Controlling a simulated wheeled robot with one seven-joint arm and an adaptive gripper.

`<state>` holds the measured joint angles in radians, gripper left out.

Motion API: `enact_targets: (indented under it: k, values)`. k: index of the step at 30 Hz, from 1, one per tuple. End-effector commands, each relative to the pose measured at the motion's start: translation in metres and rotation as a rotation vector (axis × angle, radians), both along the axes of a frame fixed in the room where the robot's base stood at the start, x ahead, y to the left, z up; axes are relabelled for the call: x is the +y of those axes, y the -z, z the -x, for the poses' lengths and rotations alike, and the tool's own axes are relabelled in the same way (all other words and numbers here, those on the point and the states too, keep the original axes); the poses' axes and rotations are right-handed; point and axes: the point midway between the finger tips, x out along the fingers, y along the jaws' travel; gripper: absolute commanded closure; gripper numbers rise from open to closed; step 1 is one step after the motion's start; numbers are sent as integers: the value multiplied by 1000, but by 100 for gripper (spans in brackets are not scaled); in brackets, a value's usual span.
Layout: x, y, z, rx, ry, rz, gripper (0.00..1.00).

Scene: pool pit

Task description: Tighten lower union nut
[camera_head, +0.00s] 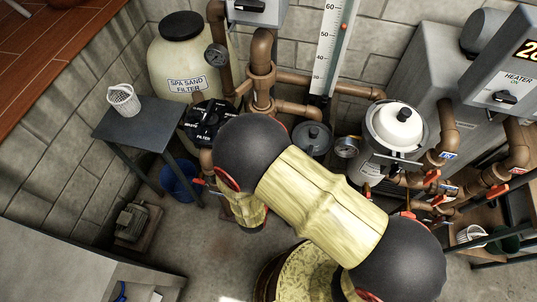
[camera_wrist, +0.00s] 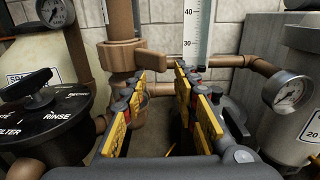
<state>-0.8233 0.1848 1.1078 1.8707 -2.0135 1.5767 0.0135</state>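A brown union nut (camera_wrist: 121,54) with a stubby lug pointing right sits on the vertical brown pipe in the wrist view. A collar of the same colour shows on that pipe in the head view (camera_head: 262,74). I cannot tell for certain whether this is the lower nut. My gripper (camera_wrist: 161,75) has yellow and black fingers apart with a clear gap between them. The fingers stand in front of and just below the nut's lug; contact cannot be made out. Part of the brown fitting below the nut is hidden by the left finger. In the head view my arm hides the gripper.
The black filter valve top (camera_wrist: 45,110) is close on the left. A pressure gauge (camera_wrist: 292,90) and the grey-white canister (camera_head: 398,130) stand on the right. A scale (camera_head: 330,45) rises behind. A small table (camera_head: 150,125) and blue bucket (camera_head: 180,180) are at left.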

Motion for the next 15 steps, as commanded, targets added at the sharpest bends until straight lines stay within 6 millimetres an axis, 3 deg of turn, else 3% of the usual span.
enact_targets:
  k: [6, 15]
  values:
    - [14, 0, 33, -1, -10, 0, 70]
    - [21, 0, 58, -1, -8, 1, 70]
